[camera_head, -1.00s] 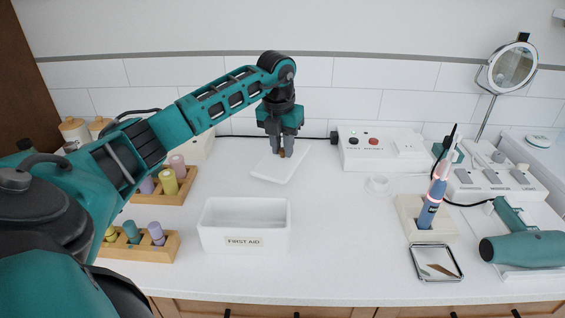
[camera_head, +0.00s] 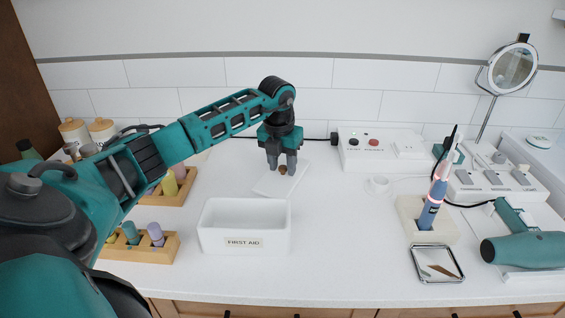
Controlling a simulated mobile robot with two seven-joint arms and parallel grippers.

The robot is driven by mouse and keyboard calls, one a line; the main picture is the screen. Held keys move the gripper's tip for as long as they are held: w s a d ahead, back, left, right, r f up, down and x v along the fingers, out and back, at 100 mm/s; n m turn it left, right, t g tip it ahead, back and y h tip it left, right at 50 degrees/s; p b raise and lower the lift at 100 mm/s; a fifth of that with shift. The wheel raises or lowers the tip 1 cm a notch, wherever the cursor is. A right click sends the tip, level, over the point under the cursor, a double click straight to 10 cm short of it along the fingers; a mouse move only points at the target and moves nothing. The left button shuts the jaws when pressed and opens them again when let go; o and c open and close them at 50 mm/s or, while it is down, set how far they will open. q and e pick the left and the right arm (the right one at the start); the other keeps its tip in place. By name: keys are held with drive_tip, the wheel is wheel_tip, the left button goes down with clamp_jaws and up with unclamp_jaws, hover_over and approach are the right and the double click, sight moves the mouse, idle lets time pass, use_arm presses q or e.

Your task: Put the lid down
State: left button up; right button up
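The lid (camera_head: 268,187) is a thin white plate with a small round brown knob (camera_head: 283,170). It appears to lie flat on the white counter behind the white FIRST AID box (camera_head: 243,242), apart from it. The box is open at the top and looks empty. My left gripper (camera_head: 282,167) points down over the lid. Its two fingers stand apart on either side of the knob, with a visible gap, so it looks open. Part of the lid is hidden behind the fingers. My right gripper is not in view.
Wooden holders with coloured rolls (camera_head: 140,247) stand left of the box, near my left arm. A white socket box (camera_head: 380,150) stands behind at the right. A toothbrush in a stand (camera_head: 428,221), a mirror tray (camera_head: 436,263) and a hair dryer (camera_head: 525,249) are farther right. The middle counter is clear.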

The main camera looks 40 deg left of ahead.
sight(280, 178)
use_arm(q)
drive_tip(key=shift+o, duration=0.6)
drive_tip(key=shift+r, duration=0.45)
wheel_tip(280, 178, up, 11)
drive_tip(key=s, duration=0.1)
drive_tip(key=shift+s+d+r+p, duration=0.15)
drive_tip(key=shift+s+d+p, duration=0.1)
drive_tip(key=shift+s+p, duration=0.15)
